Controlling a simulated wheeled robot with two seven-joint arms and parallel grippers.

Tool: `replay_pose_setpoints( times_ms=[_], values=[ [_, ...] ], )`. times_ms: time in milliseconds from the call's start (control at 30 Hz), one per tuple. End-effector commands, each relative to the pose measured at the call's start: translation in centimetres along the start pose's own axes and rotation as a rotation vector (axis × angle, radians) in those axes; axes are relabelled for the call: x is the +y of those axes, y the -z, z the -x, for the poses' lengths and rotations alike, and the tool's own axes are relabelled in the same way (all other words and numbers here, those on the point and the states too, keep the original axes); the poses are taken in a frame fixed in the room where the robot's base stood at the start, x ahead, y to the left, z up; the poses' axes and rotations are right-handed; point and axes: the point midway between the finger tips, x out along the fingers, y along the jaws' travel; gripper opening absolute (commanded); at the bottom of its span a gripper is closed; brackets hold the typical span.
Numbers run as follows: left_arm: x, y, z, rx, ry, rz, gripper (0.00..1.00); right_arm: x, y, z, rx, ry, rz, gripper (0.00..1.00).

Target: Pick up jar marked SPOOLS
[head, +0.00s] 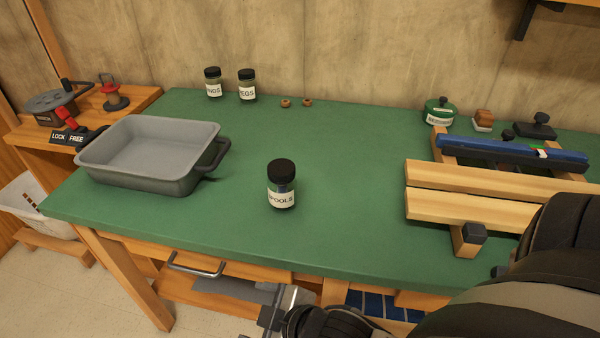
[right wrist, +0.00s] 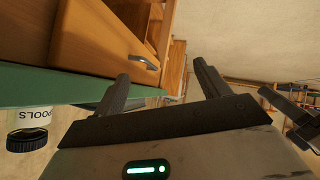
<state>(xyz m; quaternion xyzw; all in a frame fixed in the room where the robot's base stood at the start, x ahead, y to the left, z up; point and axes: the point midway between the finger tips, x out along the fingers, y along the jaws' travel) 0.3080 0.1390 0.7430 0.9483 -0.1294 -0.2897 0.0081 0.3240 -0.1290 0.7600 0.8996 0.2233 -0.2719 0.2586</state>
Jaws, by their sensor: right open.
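The jar marked SPOOLS (head: 282,199) stands upright on the green bench top, near the middle, with a black lid and a white label. It also shows upside down at the left edge of the right wrist view (right wrist: 30,117). My right gripper (head: 258,322) is low in front of the bench's front edge, nearer than the jar and apart from it. In the right wrist view its jaws (right wrist: 158,68) are open and empty. A dark part at the right edge there looks like my left gripper (right wrist: 292,112); its jaws cannot be made out.
A grey pan (head: 150,183) stands left of the jar. Two other labelled jars (head: 213,83) (head: 247,87) stand at the back, beside two small brown rings (head: 296,103). A wooden vise (head: 490,207) takes up the right side. The bench top (head: 345,220) around the SPOOLS jar is clear.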

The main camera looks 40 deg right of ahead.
Motion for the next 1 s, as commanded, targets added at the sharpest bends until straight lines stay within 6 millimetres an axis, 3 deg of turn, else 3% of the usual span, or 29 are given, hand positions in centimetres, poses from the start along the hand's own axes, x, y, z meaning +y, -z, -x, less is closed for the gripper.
replay_pose_setpoints(
  times_ms=[33, 200, 300, 400, 533, 633, 1000],
  values=[
    [0.1, 0.5, 0.6, -0.009, 0.002, -0.002, 0.78, 1.6, 2.2, 0.8, -0.017, -0.012, 0.262, 0.75],
    [0.0, 0.1, 1.3, -0.050, 0.013, -0.018, 0.78, 7.5, 6.1, 3.7, -0.218, -0.092, 1.186, 0.75],
    [-0.1, 0.1, 1.7, -0.061, 0.018, -0.026, 0.78, 11.4, 7.7, 6.3, -0.402, -0.134, 1.618, 0.75],
    [-0.2, 0.2, 1.8, -0.064, 0.022, -0.032, 0.78, 14.7, 8.8, 8.8, -0.592, -0.148, 1.921, 0.75],
    [-0.3, 0.3, 1.8, -0.066, 0.027, -0.040, 0.78, 17.2, 9.6, 11.1, -0.772, -0.137, 2.132, 0.75],
    [-0.5, 0.3, 1.6, -0.068, 0.030, -0.045, 0.78, 18.2, 9.7, 11.5, -0.838, -0.125, 2.196, 0.75],
    [-0.7, 0.4, 1.3, -0.060, 0.031, -0.048, 0.78, 22.6, 8.3, 6.0, -0.852, -0.119, 2.204, 0.75]
  ],
)
